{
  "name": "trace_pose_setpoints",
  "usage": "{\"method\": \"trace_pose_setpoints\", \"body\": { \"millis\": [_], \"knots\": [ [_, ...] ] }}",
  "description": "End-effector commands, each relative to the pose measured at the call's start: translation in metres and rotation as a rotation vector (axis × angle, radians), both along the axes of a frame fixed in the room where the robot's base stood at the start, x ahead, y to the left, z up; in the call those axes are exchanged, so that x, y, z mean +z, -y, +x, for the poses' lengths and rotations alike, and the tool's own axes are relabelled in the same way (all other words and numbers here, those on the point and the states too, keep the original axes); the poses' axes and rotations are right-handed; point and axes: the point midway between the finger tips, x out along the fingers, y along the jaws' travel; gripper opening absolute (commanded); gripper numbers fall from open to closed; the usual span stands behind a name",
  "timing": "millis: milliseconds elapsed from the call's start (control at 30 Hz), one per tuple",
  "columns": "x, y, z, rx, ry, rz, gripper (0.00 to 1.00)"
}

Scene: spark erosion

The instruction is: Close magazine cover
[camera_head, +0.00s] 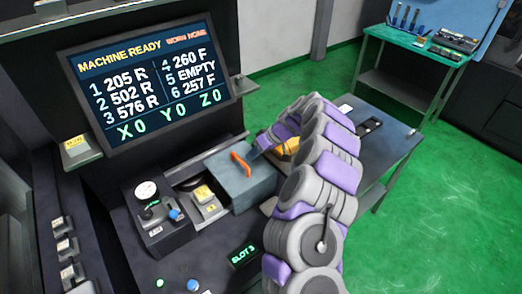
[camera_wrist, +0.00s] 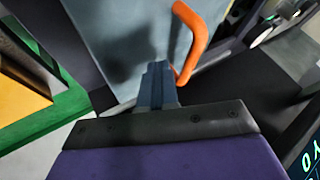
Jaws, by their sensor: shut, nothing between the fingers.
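The magazine cover (camera_head: 236,186) is a grey-blue box-like panel with an orange bar handle (camera_head: 240,163). It stands to the right of the gauge unit, below the screen. In the wrist view the cover (camera_wrist: 130,35) fills the upper middle, and its orange handle (camera_wrist: 192,45) is just right of my fingers. My gripper (camera_wrist: 158,68) is shut and empty, its fingertips beside the handle's lower end. Whether they touch the handle or the cover I cannot tell. In the head view my gripper (camera_head: 256,148) is just right of the handle, small and partly hidden by my arm.
A screen (camera_head: 150,82) reads MACHINE READY. A gauge unit (camera_head: 155,212) and a yellow-topped block (camera_head: 207,203) stand left of the cover. A small SLOT 3 display (camera_head: 244,256) is in front. A dark table (camera_head: 392,150) is behind my arm; green floor is open beyond.

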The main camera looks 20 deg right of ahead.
Motion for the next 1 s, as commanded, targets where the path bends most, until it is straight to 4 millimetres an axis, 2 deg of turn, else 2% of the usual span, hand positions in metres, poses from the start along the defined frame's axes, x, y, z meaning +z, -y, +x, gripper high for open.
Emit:
{"method": "trace_pose_setpoints", "body": {
  "millis": [233,767,867,1000],
  "knots": [
    [0.003,-0.014,-0.006,0.0,0.0,0.001,0.0],
    [0.003,-0.018,-0.007,0.0,-0.001,0.001,0.0],
    [0.004,-0.025,-0.01,0.001,-0.001,0.002,0.0],
    [0.004,-0.043,-0.018,0.005,0.0,0.002,0.0]
  ]
}}
